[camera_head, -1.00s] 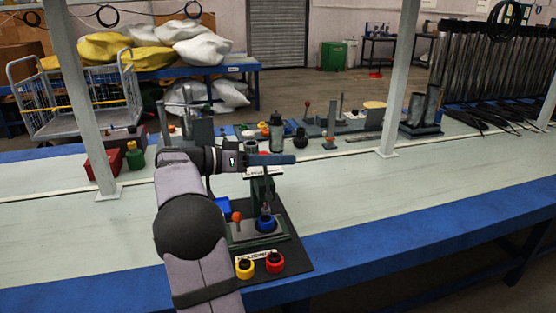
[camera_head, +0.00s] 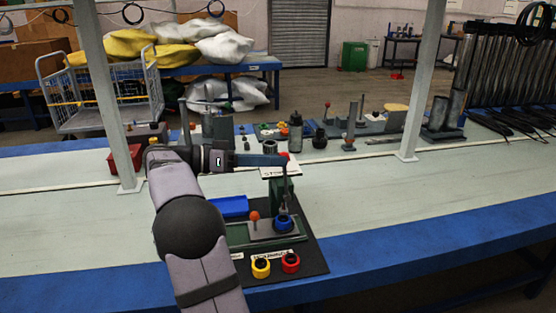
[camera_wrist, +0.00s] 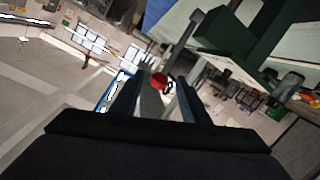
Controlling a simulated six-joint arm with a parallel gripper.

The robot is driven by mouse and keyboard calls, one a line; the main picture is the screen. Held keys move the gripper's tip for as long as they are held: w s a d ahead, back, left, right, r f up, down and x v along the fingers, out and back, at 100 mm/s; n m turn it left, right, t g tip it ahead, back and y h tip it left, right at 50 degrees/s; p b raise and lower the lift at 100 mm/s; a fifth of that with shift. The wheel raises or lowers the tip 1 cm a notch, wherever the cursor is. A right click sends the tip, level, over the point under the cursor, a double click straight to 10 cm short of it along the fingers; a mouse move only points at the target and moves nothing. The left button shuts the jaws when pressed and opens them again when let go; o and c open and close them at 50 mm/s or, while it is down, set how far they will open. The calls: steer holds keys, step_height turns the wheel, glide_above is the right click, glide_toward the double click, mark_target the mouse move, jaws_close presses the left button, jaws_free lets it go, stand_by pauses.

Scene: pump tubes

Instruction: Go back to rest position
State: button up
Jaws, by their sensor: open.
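My gripper (camera_head: 262,160) is above the workbench, near the top of a green press stand (camera_head: 281,188). In the wrist view its two dark fingers (camera_wrist: 158,98) are apart with nothing held between them. A red ball (camera_wrist: 159,81) shows beyond the gap between the fingers. The green stand (camera_wrist: 240,40) shows close by at the upper right of that view. In the head view a blue ring (camera_head: 284,224) sits at the foot of the stand. An orange ball-topped lever (camera_head: 254,216) stands beside it.
A black mat (camera_head: 308,250) holds the stand, a yellow ring (camera_head: 261,267) and a red ring (camera_head: 290,262). A blue tray (camera_head: 230,206) lies behind. White posts rise at left (camera_head: 108,90) and right (camera_head: 424,75). Bare bench (camera_head: 410,200) lies to the right.

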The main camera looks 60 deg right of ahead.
stand_by(0.4)
steer(key=w+a+f+n+t+y, duration=0.2)
steer(key=a+f+n+t, duration=0.1)
steer(key=a+f+n, duration=0.4)
steer(key=w+a+f+n+t+y, duration=0.2)
steer(key=a+f+n+t, duration=0.25)
steer(key=a+f, duration=0.45)
steer(key=s+a+f+n+t+y, duration=0.1)
steer(key=s+a+f+n+y, duration=0.3)
steer(key=a, duration=0.5)
steer(key=s+a+f+n+t+y, duration=0.1)
steer(key=s+a+f+n+y, duration=0.15)
steer(key=a+f, duration=0.5)
steer(key=s+a+f+n+t+y, duration=0.1)
steer(key=s+a+f+n+y, duration=0.2)
steer(key=a, duration=0.7)
step_height(320, 180, up, 33)
steer(key=h+p, duration=0.1)
steer(key=p, duration=3.2)
step_height(320, 180, down, 29)
steer(key=b, duration=2.9)
steer(key=shift+d, duration=0.3)
steer(key=shift+f, duration=0.1)
step_height(320, 180, down, 27)
steer(key=b, duration=2.7)
